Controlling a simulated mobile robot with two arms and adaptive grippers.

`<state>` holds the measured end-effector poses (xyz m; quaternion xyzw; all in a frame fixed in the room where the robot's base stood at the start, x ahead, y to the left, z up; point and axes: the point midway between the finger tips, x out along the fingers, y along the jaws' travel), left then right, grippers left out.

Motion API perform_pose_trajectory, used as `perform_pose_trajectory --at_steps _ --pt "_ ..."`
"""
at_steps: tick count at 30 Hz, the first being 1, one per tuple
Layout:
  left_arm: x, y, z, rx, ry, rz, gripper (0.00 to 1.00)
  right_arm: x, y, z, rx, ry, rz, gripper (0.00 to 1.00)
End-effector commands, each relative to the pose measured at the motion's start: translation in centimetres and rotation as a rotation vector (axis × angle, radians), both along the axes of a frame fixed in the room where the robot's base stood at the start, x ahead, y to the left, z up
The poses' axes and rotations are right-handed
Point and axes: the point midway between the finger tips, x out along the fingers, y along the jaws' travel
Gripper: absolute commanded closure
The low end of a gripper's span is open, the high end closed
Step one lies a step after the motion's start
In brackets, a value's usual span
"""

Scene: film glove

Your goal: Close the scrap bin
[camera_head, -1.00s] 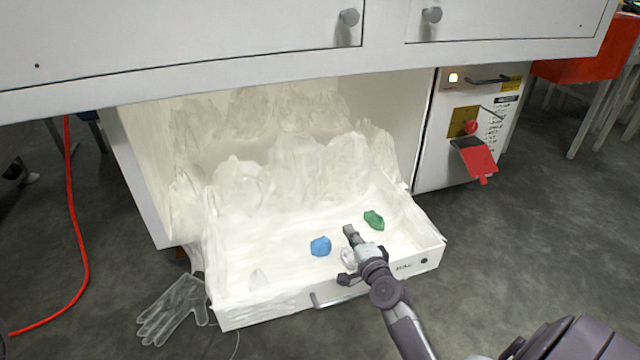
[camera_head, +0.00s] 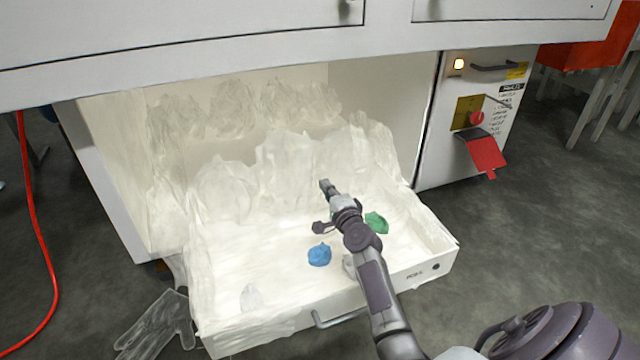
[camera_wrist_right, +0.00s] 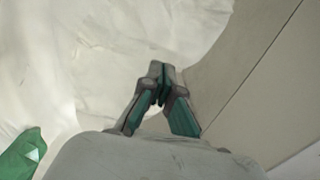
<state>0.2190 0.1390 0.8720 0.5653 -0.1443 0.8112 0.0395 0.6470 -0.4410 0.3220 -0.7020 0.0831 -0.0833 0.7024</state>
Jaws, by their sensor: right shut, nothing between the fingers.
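The scrap bin (camera_head: 290,330) is a white drawer pulled out from under the cabinet, its front panel and bar handle facing me. Crumpled translucent film (camera_head: 230,185) fills its back part and hangs over its left side. A blue scrap (camera_head: 319,254) and a green scrap (camera_head: 376,222) lie on its floor; the green one also shows in the right wrist view (camera_wrist_right: 20,155). My right gripper (camera_head: 326,186) reaches over the bin front, its tips above the bin and near the film. It is shut and empty, with the fingertips together in the right wrist view (camera_wrist_right: 160,82). My left gripper is out of view.
A clear glove (camera_head: 155,328) lies on the floor left of the bin. A red hose (camera_head: 35,210) runs along the floor at far left. A control panel (camera_head: 475,110) with a red flap stands right of the opening. The cabinet edge overhangs the bin.

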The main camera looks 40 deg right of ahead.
Motion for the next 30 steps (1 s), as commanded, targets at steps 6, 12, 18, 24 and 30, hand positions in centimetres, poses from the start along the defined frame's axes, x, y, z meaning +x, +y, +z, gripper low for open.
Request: perform_pose_trajectory --at_steps 6,12,18,24,30 --pt "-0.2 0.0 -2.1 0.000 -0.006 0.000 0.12 3.4 -0.8 -0.3 0.001 -0.002 -0.001 1.00" --pt "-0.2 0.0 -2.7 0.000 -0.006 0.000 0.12 4.6 -1.1 -0.1 0.000 0.000 0.000 1.00" --pt "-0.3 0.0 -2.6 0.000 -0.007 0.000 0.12 4.7 -1.2 0.0 -0.001 0.000 0.000 1.00" --pt "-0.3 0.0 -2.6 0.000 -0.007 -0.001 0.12 4.7 -1.2 0.0 -0.001 0.000 0.000 1.00" --pt "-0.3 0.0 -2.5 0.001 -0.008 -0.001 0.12 4.7 -1.2 0.1 -0.001 0.000 0.000 1.00"
